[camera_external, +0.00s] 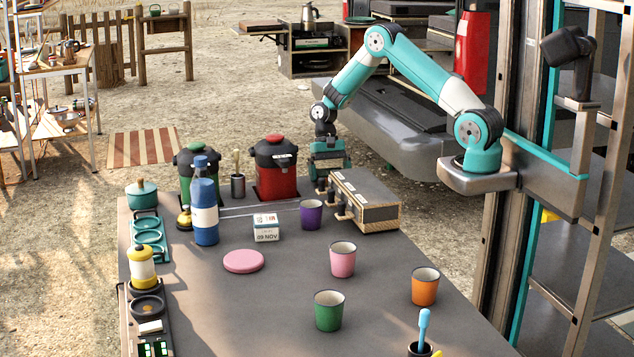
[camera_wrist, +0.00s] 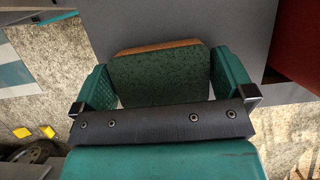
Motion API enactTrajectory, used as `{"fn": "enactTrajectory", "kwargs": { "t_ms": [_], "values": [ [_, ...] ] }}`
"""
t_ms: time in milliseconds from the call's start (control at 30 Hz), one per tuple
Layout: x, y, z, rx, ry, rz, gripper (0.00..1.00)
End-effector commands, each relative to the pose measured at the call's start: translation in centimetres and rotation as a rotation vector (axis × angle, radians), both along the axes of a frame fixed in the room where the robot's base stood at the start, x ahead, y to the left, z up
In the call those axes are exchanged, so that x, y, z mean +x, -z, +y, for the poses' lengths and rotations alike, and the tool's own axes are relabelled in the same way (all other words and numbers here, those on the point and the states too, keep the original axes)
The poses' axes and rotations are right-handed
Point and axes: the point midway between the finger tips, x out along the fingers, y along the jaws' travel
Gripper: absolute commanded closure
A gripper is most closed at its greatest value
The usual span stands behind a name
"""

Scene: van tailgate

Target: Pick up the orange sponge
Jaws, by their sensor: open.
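The sponge (camera_wrist: 160,76) shows in the wrist view with a dark green speckled top and a thin orange strip along its far edge. My gripper (camera_wrist: 162,88) is open, with one teal finger at the left and one at the right of the sponge. I cannot tell whether either finger touches it. In the external view my gripper (camera_external: 325,176) points down at the table's far edge, behind the wooden-sided box and right of the red canister. The sponge cannot be made out there.
The red canister (camera_external: 275,172) stands close left of my gripper, and the wooden-sided box (camera_external: 366,214) is close in front. A purple cup (camera_external: 311,214), a small white carton (camera_external: 266,228) and a blue bottle (camera_external: 205,210) stand nearby. The grey table (camera_external: 265,310) has bare room at front left.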

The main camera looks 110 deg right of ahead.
Motion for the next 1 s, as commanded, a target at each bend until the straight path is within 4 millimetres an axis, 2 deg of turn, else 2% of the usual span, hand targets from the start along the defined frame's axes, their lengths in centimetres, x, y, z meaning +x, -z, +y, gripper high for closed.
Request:
{"fn": "enactTrajectory", "kwargs": {
  "t_ms": [133,267,300,633,767,867,1000],
  "values": [
    [0.0,0.0,0.0,0.0,0.0,0.0,0.0],
    [0.0,0.0,0.0,0.0,0.0,0.0,0.3],
    [0.0,0.0,0.0,0.0,0.0,0.0,0.32],
    [0.0,-0.1,0.0,0.0,0.0,0.0,0.32],
    [0.0,-0.7,0.0,0.0,-0.001,-0.001,0.32],
    [0.1,-1.8,-0.1,-0.001,0.0,-0.002,0.32],
    [0.0,-4.6,-0.1,-0.003,0.0,-0.003,0.32]
  ]
}}
